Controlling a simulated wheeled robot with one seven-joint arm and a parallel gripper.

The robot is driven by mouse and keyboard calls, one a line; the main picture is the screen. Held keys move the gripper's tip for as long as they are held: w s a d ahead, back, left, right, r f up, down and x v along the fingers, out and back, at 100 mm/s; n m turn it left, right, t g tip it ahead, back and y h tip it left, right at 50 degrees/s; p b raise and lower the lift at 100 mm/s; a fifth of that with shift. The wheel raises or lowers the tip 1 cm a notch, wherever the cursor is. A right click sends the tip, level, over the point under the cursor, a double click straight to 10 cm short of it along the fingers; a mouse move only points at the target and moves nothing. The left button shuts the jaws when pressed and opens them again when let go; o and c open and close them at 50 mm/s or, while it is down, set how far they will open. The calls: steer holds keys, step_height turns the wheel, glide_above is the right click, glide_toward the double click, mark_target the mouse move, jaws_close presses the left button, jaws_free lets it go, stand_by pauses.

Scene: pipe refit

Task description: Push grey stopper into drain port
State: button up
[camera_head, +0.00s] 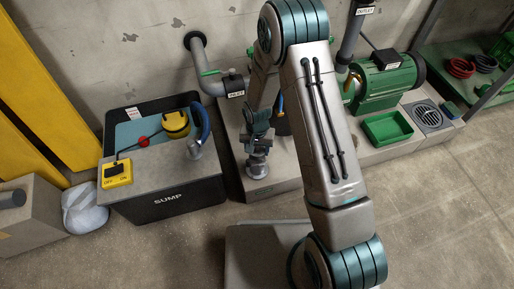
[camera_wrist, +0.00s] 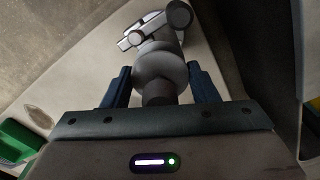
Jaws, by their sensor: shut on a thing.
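My gripper (camera_wrist: 162,88) shows from behind in the wrist view, its two dark blue fingers on either side of a short dark grey stub. I take this stub to be the grey stopper (camera_wrist: 158,93). A wider rounded grey collar (camera_wrist: 160,64) lies just beyond it, in line with it; I cannot tell whether this is part of the stopper or the drain port. In the head view my gripper (camera_head: 258,143) is low over a grey upright fitting (camera_head: 258,168) on the pale plinth. The contact between stopper and port is hidden.
A grey fitting with a lever (camera_wrist: 155,22) stands beyond the collar in the wrist view. The black sump (camera_head: 168,205) is left of my gripper. The inlet pipe (camera_head: 207,80) is behind; the green pump (camera_head: 385,82) and green tray (camera_head: 388,128) are right.

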steer(key=shift+s+f+b, duration=0.1)
steer(key=shift+f+b, duration=0.55)
steer(key=shift+f, duration=0.2)
steer(key=o, duration=0.8)
steer(key=shift+d+f, duration=0.1)
steer(key=shift+d+r+p, duration=0.15)
steer(key=shift+r+p, duration=0.7)
steer(key=shift+r, duration=0.25)
steer(key=r, duration=0.1)
steer(key=r+p, duration=0.2)
steer(key=shift+a, duration=0.25)
steer(key=shift+r+p, duration=2.1)
steer(key=shift+r, duration=0.95)
